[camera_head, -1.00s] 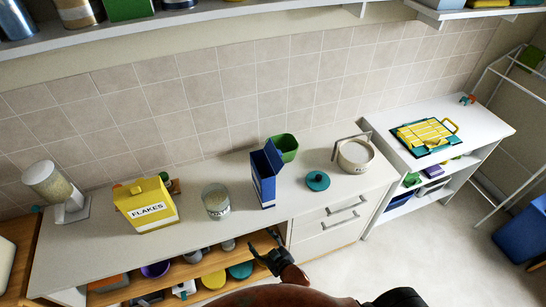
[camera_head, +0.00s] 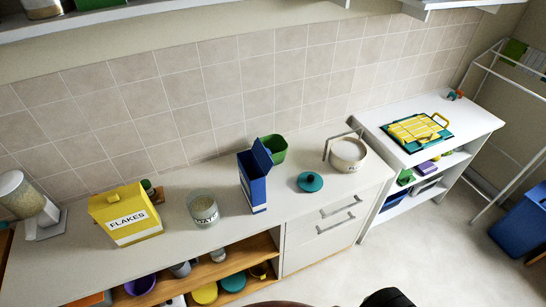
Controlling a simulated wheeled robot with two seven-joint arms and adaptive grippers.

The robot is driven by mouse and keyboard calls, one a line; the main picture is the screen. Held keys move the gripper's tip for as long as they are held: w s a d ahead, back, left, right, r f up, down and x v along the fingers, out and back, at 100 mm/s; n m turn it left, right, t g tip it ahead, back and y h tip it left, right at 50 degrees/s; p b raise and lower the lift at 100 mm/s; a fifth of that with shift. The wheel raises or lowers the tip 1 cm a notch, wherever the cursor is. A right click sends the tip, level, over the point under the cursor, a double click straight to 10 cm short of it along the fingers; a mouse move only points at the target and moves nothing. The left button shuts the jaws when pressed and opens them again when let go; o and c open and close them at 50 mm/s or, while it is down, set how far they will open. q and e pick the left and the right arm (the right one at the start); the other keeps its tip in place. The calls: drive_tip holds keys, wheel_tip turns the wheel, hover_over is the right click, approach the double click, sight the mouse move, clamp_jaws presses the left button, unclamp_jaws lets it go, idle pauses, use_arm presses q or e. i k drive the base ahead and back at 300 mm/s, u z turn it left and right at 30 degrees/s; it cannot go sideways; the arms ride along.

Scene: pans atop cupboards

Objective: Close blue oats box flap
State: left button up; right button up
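The blue oats box (camera_head: 252,185) stands upright on the white counter (camera_head: 180,225), between the glass jar and the teal lid. Its flap (camera_head: 262,156) is up, tilted at the top right of the box. Neither of my grippers shows now. A dark rounded part at the bottom edge may be part of my arm.
A teal lid (camera_head: 310,182) and a white pot (camera_head: 348,154) are to the right.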

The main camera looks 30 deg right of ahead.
sight(263, 155)
drive_tip(key=z, duration=3.3)
drive_tip(key=i, duration=3.25)
drive_tip(key=u, duration=4.5)
